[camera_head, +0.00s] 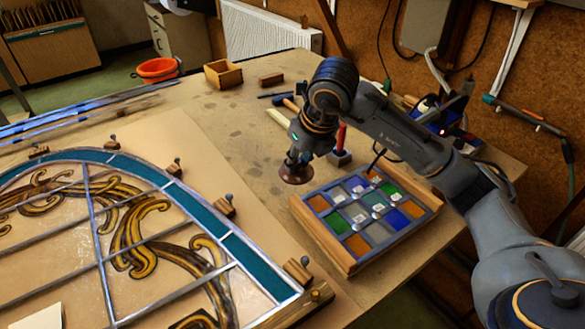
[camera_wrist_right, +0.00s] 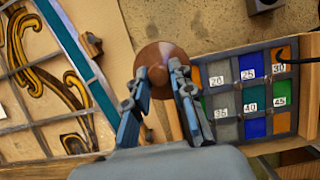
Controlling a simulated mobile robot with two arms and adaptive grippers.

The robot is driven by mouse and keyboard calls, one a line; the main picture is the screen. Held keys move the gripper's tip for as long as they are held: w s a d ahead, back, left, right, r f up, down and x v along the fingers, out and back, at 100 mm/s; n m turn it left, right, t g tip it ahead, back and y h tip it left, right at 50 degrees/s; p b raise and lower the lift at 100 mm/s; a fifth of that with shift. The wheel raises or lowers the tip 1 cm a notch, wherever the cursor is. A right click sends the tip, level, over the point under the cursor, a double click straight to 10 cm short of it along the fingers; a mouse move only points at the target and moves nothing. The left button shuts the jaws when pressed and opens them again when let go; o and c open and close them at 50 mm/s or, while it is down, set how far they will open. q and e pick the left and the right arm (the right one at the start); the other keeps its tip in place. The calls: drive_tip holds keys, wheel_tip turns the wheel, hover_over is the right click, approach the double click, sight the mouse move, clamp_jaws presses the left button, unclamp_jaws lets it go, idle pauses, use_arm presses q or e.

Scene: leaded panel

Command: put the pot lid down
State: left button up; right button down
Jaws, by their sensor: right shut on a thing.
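The pot lid (camera_head: 297,175) is a small, round, reddish-brown disc over the bare tabletop, between the stained-glass panel and the sample tray. My right gripper (camera_head: 295,158) points down and is shut on it from above. I cannot tell whether the lid touches the table. No pot can be made out. My left gripper is not in view.
A wooden tray (camera_head: 322,237) of numbered coloured glass samples lies close right of the lid. The leaded panel (camera_head: 204,210), edged with wooden blocks, lies left. A red upright object (camera_head: 341,137) stands behind, near a hammer. Bare table (camera_head: 215,125) stretches behind and left.

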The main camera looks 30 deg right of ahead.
drive_tip(key=w+d+f+p, duration=0.1)
drive_tip(key=w+f, duration=0.1)
drive_tip(key=w+d+f, duration=0.2)
drive_tip(key=w, duration=0.1)
drive_tip(key=w+d+f+p, duration=0.1)
drive_tip(key=w+d+f, duration=0.1)
drive_tip(key=w+f, duration=0.1)
drive_tip(key=shift+w+p, duration=0.2)
drive_tip(key=shift+p, duration=0.15)
drive_tip(key=shift+w+d+f, duration=0.1)
drive_tip(key=shift+w+f, duration=0.25)
drive_tip(key=shift+f, duration=0.2)
wheel_tip(320, 180, down, 3)
drive_tip(key=shift+w+d+p, duration=0.1)
drive_tip(key=shift+w+p, duration=0.05)
drive_tip(key=shift+p, duration=0.8)
drive_tip(key=shift+f, duration=0.2)
drive_tip(key=shift+f, duration=0.1)
drive_tip(key=shift+f+b, duration=0.15)
drive_tip(key=shift+b, duration=0.15)
drive_tip(key=c, duration=1.1)
unclamp_jaws()
drive_tip(key=shift+c, duration=0.2)
